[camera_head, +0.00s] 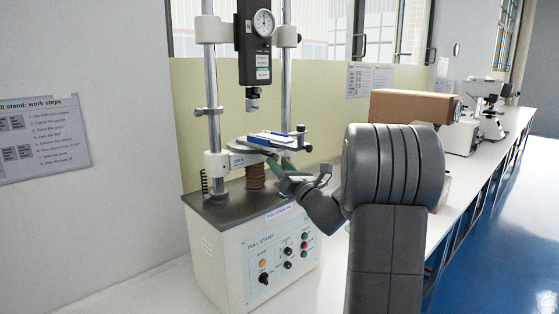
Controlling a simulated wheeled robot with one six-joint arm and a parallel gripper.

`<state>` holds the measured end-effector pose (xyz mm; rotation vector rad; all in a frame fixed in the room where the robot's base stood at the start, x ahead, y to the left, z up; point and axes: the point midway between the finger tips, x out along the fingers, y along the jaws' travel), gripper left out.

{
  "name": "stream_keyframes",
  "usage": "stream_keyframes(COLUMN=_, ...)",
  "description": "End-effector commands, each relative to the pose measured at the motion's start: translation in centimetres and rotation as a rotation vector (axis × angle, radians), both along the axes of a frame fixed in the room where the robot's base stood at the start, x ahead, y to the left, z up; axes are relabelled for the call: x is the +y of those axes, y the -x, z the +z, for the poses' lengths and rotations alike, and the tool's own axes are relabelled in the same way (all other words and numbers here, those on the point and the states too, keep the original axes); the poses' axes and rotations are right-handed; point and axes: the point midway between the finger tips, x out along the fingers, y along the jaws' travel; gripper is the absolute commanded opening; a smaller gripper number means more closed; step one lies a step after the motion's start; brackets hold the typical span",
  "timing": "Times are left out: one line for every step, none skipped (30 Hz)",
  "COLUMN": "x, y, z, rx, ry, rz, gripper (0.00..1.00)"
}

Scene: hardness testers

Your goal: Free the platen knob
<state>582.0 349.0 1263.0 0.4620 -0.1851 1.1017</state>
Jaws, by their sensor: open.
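A blue and white flat piece (268,138) lies on the platen. Small dark knob-like parts show at its right end, one higher (301,128) and one lower (308,147); I cannot tell which is the platen knob. My gripper (279,162) is open just under the right front of the platen. Its fingertips are small and partly merge with the platen edge, so I cannot tell whether they touch anything.
A dial gauge (263,23) hangs above the platen between two steel posts (209,80). The front panel has several knobs and buttons (304,237). A brown box (412,105) and microscopes (485,100) stand along the bench to the right. The blue floor is clear.

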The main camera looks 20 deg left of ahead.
Motion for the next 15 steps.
stream_keyframes(x=0.33, y=-0.18, z=0.24, rx=0.000, ry=0.000, rz=0.001, gripper=0.44)
stream_keyframes(x=0.46, y=-0.25, z=0.28, rx=-0.001, ry=-0.001, rz=0.001, gripper=0.44)
stream_keyframes(x=0.58, y=-0.31, z=0.32, rx=0.000, ry=-0.001, rz=0.000, gripper=0.44)
stream_keyframes(x=0.65, y=-0.35, z=0.33, rx=0.000, ry=-0.001, rz=0.000, gripper=0.44)
stream_keyframes(x=0.70, y=-0.37, z=0.34, rx=0.000, ry=-0.001, rz=0.000, gripper=0.44)
stream_keyframes(x=0.72, y=-0.39, z=0.34, rx=0.000, ry=-0.001, rz=0.000, gripper=0.44)
stream_keyframes(x=0.74, y=-0.39, z=0.33, rx=0.000, ry=-0.001, rz=0.000, gripper=0.44)
stream_keyframes(x=0.74, y=-0.39, z=0.33, rx=0.000, ry=-0.001, rz=0.000, gripper=0.44)
stream_keyframes(x=0.73, y=-0.40, z=0.32, rx=0.000, ry=-0.001, rz=0.000, gripper=0.44)
stream_keyframes(x=0.72, y=-0.39, z=0.32, rx=0.000, ry=-0.001, rz=0.000, gripper=0.44)
stream_keyframes(x=0.72, y=-0.39, z=0.32, rx=0.000, ry=-0.001, rz=0.000, gripper=0.44)
stream_keyframes(x=0.71, y=-0.39, z=0.31, rx=0.000, ry=-0.001, rz=0.000, gripper=0.44)
stream_keyframes(x=0.71, y=-0.39, z=0.32, rx=0.000, ry=-0.001, rz=0.000, gripper=0.38)
stream_keyframes(x=0.71, y=-0.39, z=0.31, rx=0.000, ry=-0.001, rz=0.000, gripper=0.32)
stream_keyframes(x=0.71, y=-0.39, z=0.32, rx=0.000, ry=-0.001, rz=0.000, gripper=0.24)
